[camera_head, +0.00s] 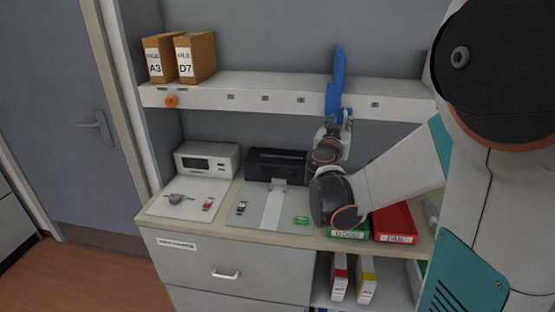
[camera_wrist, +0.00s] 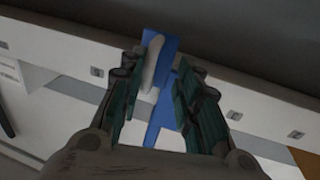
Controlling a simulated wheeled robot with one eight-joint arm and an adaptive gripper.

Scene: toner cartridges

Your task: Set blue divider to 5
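The blue divider (camera_head: 337,75) stands upright at the white shelf rail, its lower part hanging over the front face between two small grey labels. My gripper (camera_head: 346,117) is at its lower right in the head view. In the wrist view, the divider (camera_wrist: 163,100) runs between my two fingers (camera_wrist: 160,95). The right finger is against or very near it; a gap shows between it and the left finger. My gripper looks open around the divider. The rail's label marks (camera_head: 301,100) are too small to read, and the one behind the divider is hidden.
The shelf top between binders and divider is clear.

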